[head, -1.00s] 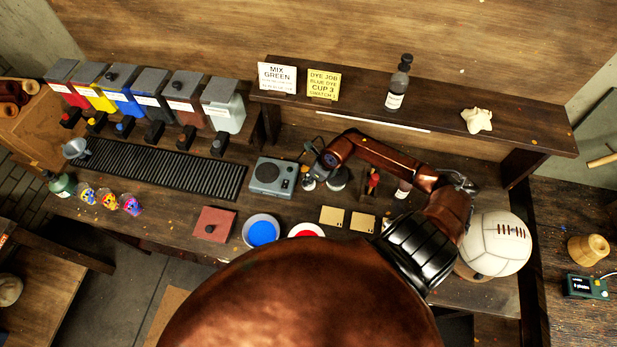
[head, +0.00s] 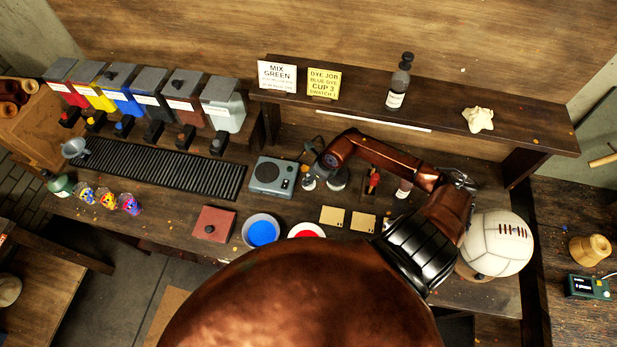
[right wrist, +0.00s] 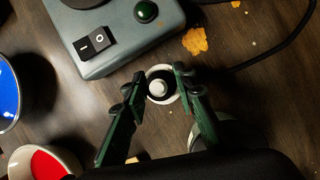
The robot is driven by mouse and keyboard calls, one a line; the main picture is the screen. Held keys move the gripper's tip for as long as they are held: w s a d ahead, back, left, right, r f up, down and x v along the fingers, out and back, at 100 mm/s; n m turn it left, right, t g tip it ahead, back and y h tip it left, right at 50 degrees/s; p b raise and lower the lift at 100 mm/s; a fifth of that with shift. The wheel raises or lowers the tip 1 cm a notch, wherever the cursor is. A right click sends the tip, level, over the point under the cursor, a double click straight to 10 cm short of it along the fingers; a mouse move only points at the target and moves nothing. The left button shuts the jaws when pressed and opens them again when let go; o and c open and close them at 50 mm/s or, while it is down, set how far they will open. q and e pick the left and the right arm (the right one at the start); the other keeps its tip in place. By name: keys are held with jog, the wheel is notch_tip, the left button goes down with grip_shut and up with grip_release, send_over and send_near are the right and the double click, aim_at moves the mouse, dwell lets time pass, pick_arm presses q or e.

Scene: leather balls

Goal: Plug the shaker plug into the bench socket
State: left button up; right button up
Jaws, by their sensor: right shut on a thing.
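The shaker (head: 273,177) is a grey box on the bench. In the right wrist view its corner (right wrist: 125,30) shows a black rocker switch and a green button. A black cable (right wrist: 280,48) runs from the upper right towards my fingers. My right gripper (right wrist: 160,82) has its green fingers on either side of a small round white piece (right wrist: 159,91) with a pale knob in its middle. I cannot tell whether this piece is the plug or what lies under it. I cannot make out the bench socket. My left gripper is out of view.
Bowls of blue (head: 262,231) and red dye (head: 307,231) stand in front. A second round object (head: 337,179) is close beside my gripper. A white ball (head: 496,243) is at the right. A raised shelf (head: 450,118) runs behind.

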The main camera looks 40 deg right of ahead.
jog(key=shift+f, duration=0.2)
jog(key=o, duration=1.1)
jog(key=shift+o, duration=0.2)
jog(key=v, duration=1.2)
